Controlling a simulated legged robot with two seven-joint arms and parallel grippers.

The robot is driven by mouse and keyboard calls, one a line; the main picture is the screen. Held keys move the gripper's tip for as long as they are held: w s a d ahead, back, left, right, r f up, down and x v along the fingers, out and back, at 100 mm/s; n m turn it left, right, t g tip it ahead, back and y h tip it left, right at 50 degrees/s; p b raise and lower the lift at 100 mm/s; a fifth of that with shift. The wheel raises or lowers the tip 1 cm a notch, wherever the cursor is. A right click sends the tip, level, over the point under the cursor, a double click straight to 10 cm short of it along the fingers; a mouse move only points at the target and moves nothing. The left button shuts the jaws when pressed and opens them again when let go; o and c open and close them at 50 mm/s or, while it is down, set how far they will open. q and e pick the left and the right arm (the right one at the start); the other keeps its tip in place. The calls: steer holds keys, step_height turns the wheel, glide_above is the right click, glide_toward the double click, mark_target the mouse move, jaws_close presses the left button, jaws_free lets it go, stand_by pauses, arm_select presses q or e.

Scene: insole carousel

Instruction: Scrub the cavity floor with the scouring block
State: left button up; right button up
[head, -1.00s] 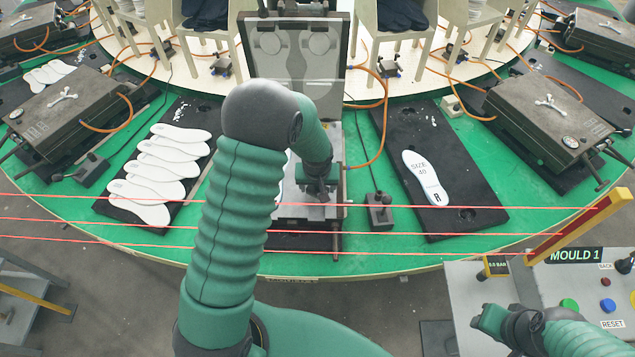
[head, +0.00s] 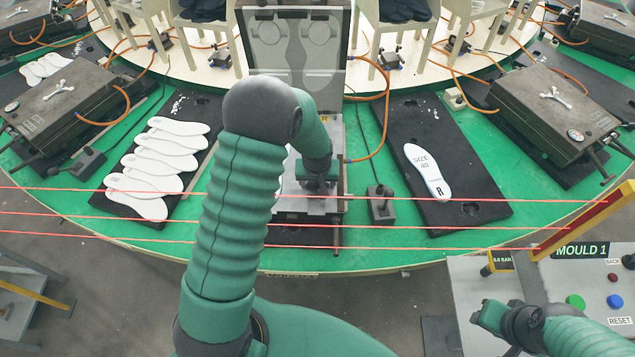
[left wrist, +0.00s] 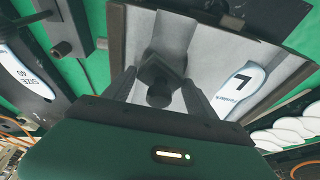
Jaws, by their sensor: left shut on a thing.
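The open mould (head: 331,215) stands at the turntable's near edge with its lid (head: 297,45) raised. My left gripper (head: 318,182) points down over its lower plate, behind my arm in the head view. In the left wrist view my left gripper (left wrist: 158,98) is shut on the dark scouring block (left wrist: 160,72). The block is over the darker grey cavity (left wrist: 172,35); whether it touches the floor cannot be told. A white insole marked L (left wrist: 240,88) lies in the plate beside it. My right gripper (head: 482,315) is by the control panel; its jaws are unclear.
White insoles (head: 160,160) lie on a black board at left. A "SIZE 40" R insole (head: 428,172) lies on the right board (head: 470,190). Red beams (head: 420,211) cross before the turntable. The MOULD 1 panel (head: 560,285) is at lower right. Closed moulds flank both sides.

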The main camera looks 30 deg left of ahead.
arm_select(q)
steer(key=shift+w+a, duration=0.4)
steer(key=shift+w, duration=0.2)
steer(key=shift+w+a, duration=0.4)
steer(key=shift+w, duration=0.2)
steer(key=shift+w+a+r+p, duration=0.15)
steer(key=shift+w+a+p, duration=0.25)
steer(key=shift+w, duration=0.1)
steer(key=shift+w+a, duration=0.55)
steer(key=shift+w, duration=0.4)
steer(key=shift+w+a, duration=0.55)
steer(key=shift+w, duration=0.35)
steer(key=shift+w+r, duration=0.1)
steer(key=shift+w, duration=0.05)
steer(key=shift+r, duration=0.1)
steer(key=shift+s+d+r+p, duration=0.1)
steer(key=shift+s+d+p, duration=0.25)
steer(key=shift+s+d, duration=0.7)
steer(key=shift+s+d+r+p, duration=0.1)
steer(key=shift+s+d+p, duration=0.3)
steer(key=shift+s, duration=1.15)
steer(key=shift+s+d+r+p, duration=0.1)
steer(key=shift+s+d+p, duration=0.15)
steer(key=shift+s+d, duration=0.85)
steer(key=shift+s+a, duration=0.15)
steer(key=shift+a, duration=0.05)
step_height(320, 180, up, 6)
steer(key=p, duration=0.5)
steer(key=shift+r, duration=0.1)
